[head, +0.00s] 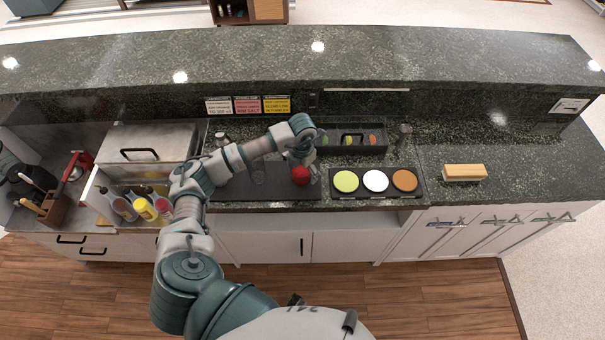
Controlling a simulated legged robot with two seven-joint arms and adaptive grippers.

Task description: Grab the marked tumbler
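My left arm reaches from the bottom left over the bar counter. Its gripper (307,172) points down at the right end of a dark mat (231,190). A bright red item (299,175) is right at the fingertips; it may be the marked tumbler, but it is too small and partly covered to be sure. I cannot tell whether the fingers are closed on it. A clear glass (258,176) stands on the mat to the left, below my forearm. My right gripper is not in view.
Right of the gripper is a black tray with green, white and brown discs (375,181). Behind is a dark garnish caddy (349,141) and another small glass (405,130). Bottles (143,208) fill a bin at left. A wooden block (464,172) lies at right.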

